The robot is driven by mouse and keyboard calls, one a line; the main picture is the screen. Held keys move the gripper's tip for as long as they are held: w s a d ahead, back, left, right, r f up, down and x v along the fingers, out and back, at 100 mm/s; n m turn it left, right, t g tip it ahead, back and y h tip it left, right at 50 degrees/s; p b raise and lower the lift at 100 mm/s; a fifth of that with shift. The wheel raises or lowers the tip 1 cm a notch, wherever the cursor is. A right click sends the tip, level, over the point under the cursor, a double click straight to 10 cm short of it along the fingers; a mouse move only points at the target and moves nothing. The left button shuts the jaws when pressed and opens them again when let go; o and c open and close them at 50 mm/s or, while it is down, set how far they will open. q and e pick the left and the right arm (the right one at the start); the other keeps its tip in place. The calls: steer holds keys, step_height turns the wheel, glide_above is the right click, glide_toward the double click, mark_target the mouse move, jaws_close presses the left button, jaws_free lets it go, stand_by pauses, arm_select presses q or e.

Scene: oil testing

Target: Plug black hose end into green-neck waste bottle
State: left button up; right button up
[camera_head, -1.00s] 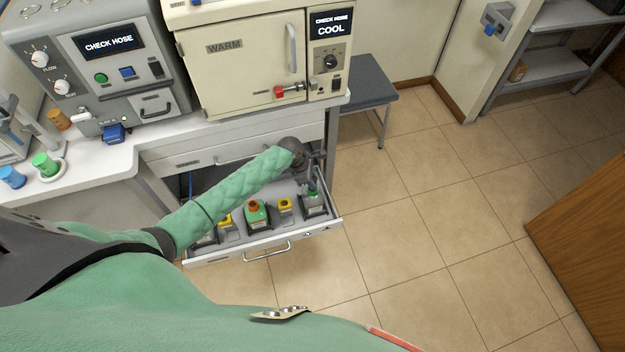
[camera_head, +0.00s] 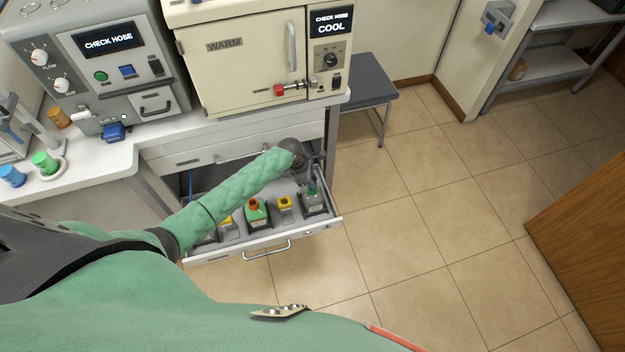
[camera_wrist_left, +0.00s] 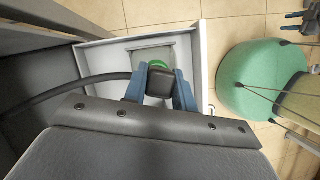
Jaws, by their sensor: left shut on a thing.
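My left gripper (camera_head: 314,181) is over the right end of the open drawer, largely hidden by my wrist. In the left wrist view its blue fingers (camera_wrist_left: 160,90) are shut on the black hose end (camera_wrist_left: 160,82). The black hose (camera_wrist_left: 75,90) runs off to the left from there. The green-neck waste bottle (camera_head: 314,203) stands in the drawer's right end, below the gripper. Its green neck (camera_wrist_left: 156,63) shows just past the hose end. The hose end covers part of the neck, so I cannot tell whether it is inserted.
The open drawer (camera_head: 222,257) also holds a green bottle with an orange-red top (camera_head: 257,214) and yellow-topped containers (camera_head: 285,203). Above are a cream oven (camera_head: 240,75) and a grey machine (camera_head: 100,80) reading CHECK HOSE. Floor to the right is clear.

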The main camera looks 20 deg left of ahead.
arm_select(q)
steer(key=shift+f, duration=0.25)
steer(key=o, duration=1)
arm_select(e)
steer(key=shift+s, duration=0.1)
steer(key=s+d+f, duration=0.1)
steer(key=s+f, duration=0.3)
steer(key=s, duration=0.1)
arm_select(q)
steer(key=shift+a+r, duration=0.15)
steer(key=shift+r, duration=0.05)
steer(key=shift+b+v, duration=1.2)
steer(key=shift+v, duration=2.45)
arm_select(e)
steer(key=shift+w+a+r, duration=0.15)
steer(key=shift+w+r, duration=0.1)
steer(key=shift+w, duration=0.6)
steer(key=shift+w+a+r, duration=0.2)
steer(key=shift+w+r, duration=0.1)
steer(key=shift+w, duration=0.55)
steer(key=shift+w+a+r, duration=0.15)
steer(key=shift+w+r, duration=0.1)
steer(key=shift+w, duration=0.6)
